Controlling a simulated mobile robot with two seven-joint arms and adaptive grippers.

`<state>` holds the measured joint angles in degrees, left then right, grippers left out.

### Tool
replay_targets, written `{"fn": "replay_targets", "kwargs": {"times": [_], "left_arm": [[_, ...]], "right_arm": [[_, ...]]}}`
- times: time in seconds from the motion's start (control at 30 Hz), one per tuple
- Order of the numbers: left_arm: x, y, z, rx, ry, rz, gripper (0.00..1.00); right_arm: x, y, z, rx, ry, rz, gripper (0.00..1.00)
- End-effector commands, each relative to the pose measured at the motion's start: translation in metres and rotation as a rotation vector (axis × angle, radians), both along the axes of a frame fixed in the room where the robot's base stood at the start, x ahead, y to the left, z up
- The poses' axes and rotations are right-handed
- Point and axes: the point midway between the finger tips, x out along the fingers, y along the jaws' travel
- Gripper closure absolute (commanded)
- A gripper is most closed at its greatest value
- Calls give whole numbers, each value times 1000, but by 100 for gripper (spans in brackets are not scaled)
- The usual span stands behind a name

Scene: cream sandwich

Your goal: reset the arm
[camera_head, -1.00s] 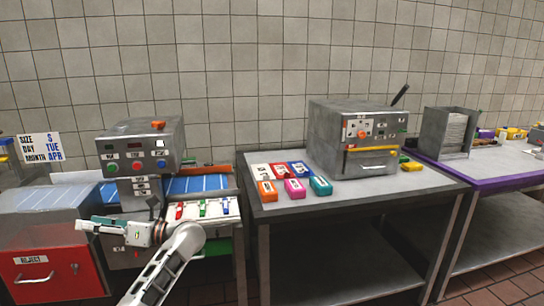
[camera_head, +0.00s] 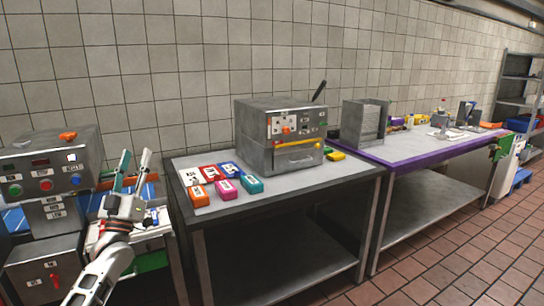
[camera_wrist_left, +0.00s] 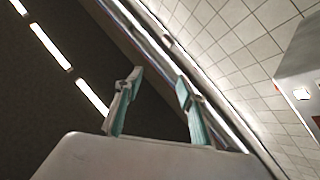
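My left gripper (camera_head: 134,155) is raised in front of the left machine, at the lower left of the head view. Its two teal-lined fingers point up and stand apart, with nothing between them. In the left wrist view the open fingers (camera_wrist_left: 159,80) show against the dark ceiling and the tiled wall. My right gripper is in neither view.
The left machine (camera_head: 48,163) has coloured buttons. A grey table (camera_head: 300,190) carries small coloured boxes (camera_head: 227,189) and a metal machine (camera_head: 280,137). A purple-edged table (camera_head: 420,148) with a grey holder stands beyond. The tiled floor (camera_head: 470,240) at right is clear.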

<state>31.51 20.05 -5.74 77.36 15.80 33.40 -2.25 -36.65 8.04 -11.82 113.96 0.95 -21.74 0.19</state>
Motion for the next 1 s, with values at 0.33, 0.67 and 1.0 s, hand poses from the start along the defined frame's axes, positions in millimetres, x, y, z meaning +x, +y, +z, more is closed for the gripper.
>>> {"fn": "replay_targets", "kwargs": {"times": [0.33, 0.67, 1.0], "left_arm": [[65, -6, -115, 409, 525, 203, 61], [65, 20, -197, 614, 826, 341, 61], [-14, -46, -324, 638, 932, 206, 61]], "right_arm": [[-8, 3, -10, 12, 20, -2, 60], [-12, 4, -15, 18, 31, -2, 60], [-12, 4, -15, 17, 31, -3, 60]]}}
